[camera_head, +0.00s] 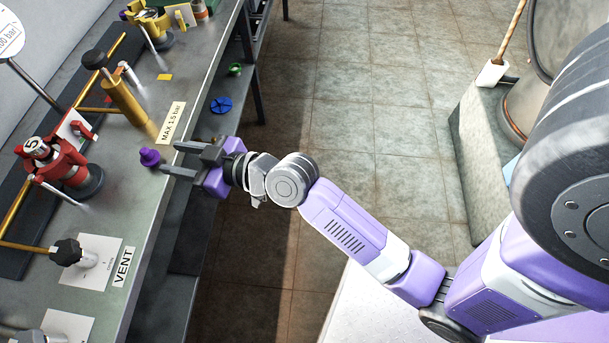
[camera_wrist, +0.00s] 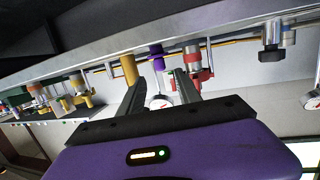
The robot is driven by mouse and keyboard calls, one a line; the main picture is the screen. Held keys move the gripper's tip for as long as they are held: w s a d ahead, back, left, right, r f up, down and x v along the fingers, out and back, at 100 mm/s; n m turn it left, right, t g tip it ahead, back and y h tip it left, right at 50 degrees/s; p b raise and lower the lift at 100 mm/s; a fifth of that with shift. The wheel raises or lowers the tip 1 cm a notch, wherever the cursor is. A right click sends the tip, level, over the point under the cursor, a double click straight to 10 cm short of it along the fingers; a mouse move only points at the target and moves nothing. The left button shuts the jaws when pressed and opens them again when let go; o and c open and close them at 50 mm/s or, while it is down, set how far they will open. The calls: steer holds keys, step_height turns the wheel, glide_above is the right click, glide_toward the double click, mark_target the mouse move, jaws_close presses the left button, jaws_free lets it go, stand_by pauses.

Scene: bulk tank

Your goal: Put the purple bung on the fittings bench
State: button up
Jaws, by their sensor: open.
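The purple bung (camera_head: 150,157) stands on the long grey bench (camera_head: 148,205), close to its right edge, between the red valve and my gripper. My gripper (camera_head: 168,158) is open and level, reaching in from the right over the bench edge. Its two fingers point at the bung, whose body lies just beyond or at the fingertips; I cannot tell if they touch. In the wrist view, which appears upside down, the purple bung (camera_wrist: 157,57) shows between the two open fingers (camera_wrist: 157,76). No label marks which surface is the fittings bench.
On the bench stand a red valve (camera_head: 68,170), a brass cylinder (camera_head: 124,101), a black knob (camera_head: 66,252) and a yellow valve (camera_head: 152,27). A lower shelf holds a blue wheel-shaped piece (camera_head: 221,105) and a green ring (camera_head: 235,69). The tiled floor (camera_head: 345,120) is clear.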

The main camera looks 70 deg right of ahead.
steer(key=s+a+f+m+h, duration=0.1)
steer(key=s+f, duration=0.1)
steer(key=s, duration=1.1)
steer(key=s+a+f+m+h, duration=0.1)
steer(key=s+h, duration=0.1)
steer(key=s, duration=1)
steer(key=s+r+y, duration=0.1)
steer(key=s+r, duration=0.3)
steer(key=s, duration=0.3)
steer(key=shift+s+a+r+n+g, duration=0.15)
steer(key=shift+s+r+n+g, duration=0.1)
steer(key=shift+r+n+g, duration=0.15)
steer(key=shift+f, duration=0.1)
